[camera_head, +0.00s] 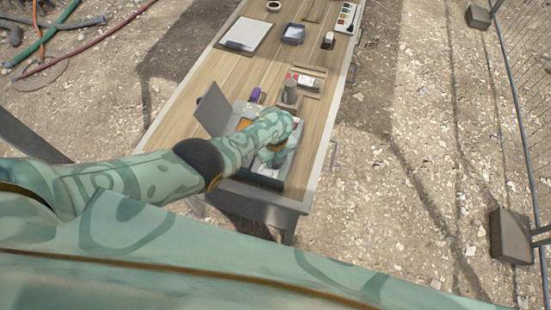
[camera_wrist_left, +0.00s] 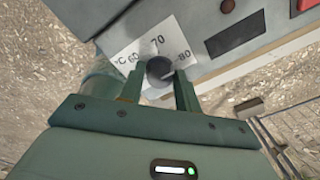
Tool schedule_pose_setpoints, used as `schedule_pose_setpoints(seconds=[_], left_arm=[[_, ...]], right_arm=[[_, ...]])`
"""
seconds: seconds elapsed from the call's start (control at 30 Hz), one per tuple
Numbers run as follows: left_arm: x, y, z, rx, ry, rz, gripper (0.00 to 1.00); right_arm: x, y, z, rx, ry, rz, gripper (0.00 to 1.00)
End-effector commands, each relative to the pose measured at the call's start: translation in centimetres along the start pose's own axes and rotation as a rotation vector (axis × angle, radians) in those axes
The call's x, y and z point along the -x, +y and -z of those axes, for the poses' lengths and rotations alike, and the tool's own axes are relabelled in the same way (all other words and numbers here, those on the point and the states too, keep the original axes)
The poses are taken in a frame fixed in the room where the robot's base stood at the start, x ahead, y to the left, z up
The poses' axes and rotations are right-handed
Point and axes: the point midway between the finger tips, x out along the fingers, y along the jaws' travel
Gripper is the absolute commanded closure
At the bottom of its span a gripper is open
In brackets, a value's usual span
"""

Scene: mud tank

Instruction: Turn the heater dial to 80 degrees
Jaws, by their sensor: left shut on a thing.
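The heater dial (camera_wrist_left: 159,70) is a dark round knob in the left wrist view. It sits on a white scale plate (camera_wrist_left: 150,47) marked °C with 60, 70 and 80. My left gripper (camera_wrist_left: 160,82) is shut on the dial, one finger on each side. The dial's pointer is hidden or too small to read. The plate is on a grey housing (camera_wrist_left: 206,50). In the head view my left gripper (camera_head: 274,155) is low over the near end of the table; the dial cannot be made out there. My right gripper is not in view.
The long wooden table (camera_head: 185,98) carries an open grey case with a raised lid (camera_head: 214,109), a grey cylinder (camera_head: 290,92), a purple item (camera_head: 255,95) and a clipboard (camera_head: 245,34). Hoses (camera_head: 85,45) lie on the gravel at left. A fence (camera_head: 520,110) stands at right.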

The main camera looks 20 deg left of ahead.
Motion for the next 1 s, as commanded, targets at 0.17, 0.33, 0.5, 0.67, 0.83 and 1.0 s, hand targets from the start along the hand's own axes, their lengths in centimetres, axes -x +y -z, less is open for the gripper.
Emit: schedule_pose_setpoints(seconds=[0.17,0.33,0.5,0.67,0.83,1.0], left_arm=[[0.0,0.0,0.1,-0.001,0.002,0.0,0.46],[0.0,0.0,0.1,0.0,0.001,0.0,0.46],[0.9,0.0,0.1,0.0,0.001,-0.001,0.46],[4.2,-0.1,0.0,-0.001,-0.001,0.002,0.46],[9.1,0.0,0.1,0.0,0.0,0.002,0.46],[13.1,-0.1,0.1,-0.001,0.0,0.002,0.46]], right_arm=[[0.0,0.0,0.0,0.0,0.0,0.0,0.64],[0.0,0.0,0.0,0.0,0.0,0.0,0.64],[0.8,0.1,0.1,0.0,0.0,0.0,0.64],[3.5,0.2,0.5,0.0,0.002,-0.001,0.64],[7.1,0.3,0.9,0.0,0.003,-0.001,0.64],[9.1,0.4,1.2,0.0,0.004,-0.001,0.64]])
